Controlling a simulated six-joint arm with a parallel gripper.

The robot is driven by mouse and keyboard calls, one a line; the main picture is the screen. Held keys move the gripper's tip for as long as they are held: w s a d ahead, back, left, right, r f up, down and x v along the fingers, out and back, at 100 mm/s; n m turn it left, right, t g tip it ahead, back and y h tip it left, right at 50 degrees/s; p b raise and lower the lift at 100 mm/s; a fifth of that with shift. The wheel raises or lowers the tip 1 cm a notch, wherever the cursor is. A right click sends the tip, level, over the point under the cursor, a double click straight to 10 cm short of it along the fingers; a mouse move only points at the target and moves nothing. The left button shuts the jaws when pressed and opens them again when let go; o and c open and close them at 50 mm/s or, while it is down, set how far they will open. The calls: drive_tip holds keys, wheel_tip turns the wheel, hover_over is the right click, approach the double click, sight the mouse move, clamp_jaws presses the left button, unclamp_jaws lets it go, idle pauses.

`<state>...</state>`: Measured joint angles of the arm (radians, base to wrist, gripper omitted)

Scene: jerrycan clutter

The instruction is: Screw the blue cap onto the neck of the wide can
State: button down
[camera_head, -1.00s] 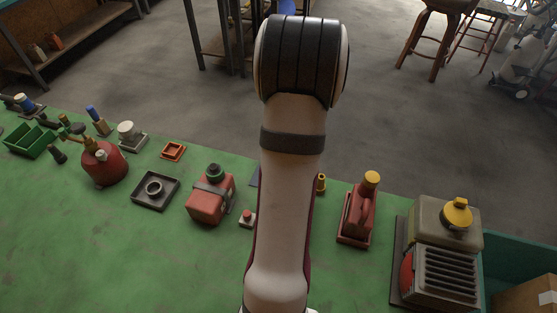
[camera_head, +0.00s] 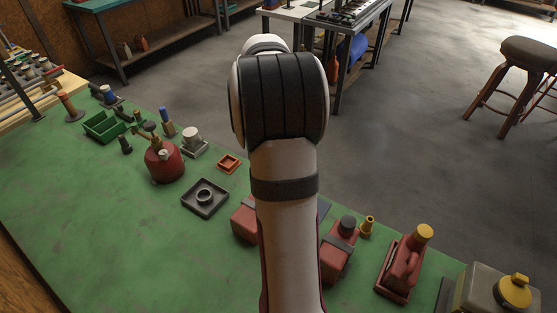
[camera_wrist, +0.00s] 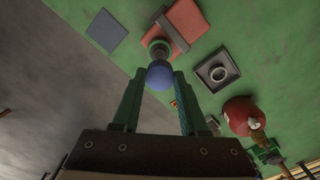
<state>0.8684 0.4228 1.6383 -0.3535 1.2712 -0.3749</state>
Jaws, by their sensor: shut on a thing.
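My gripper (camera_wrist: 160,82) is shut on the blue cap (camera_wrist: 159,75), held between its green fingertips in the wrist view. Beyond the cap is a red can (camera_wrist: 186,17) with a grey strap, apparently the wide can. Its round dark neck (camera_wrist: 158,46) shows just above the cap in the picture. The cap looks apart from the neck, but the height gap is hard to judge. In the head view my arm hides the gripper, the cap and most of this red can (camera_head: 243,219).
A black tray with a ring (camera_head: 205,197) and a round red can (camera_head: 163,160) stand left of the strapped can. A black-capped red can (camera_head: 338,255), a yellow nozzle (camera_head: 367,226) and a yellow-capped can (camera_head: 403,266) stand right. The green bench (camera_head: 110,215) is clear at front left.

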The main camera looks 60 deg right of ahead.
drive_tip(key=shift+f, duration=0.1)
drive_tip(key=shift+f, duration=2.85)
drive_tip(key=shift+f, duration=0.85)
drive_tip(key=shift+c, duration=1.8)
unclamp_jaws()
wheel_tip(320, 180, up, 16)
drive_tip(key=shift+f, duration=0.1)
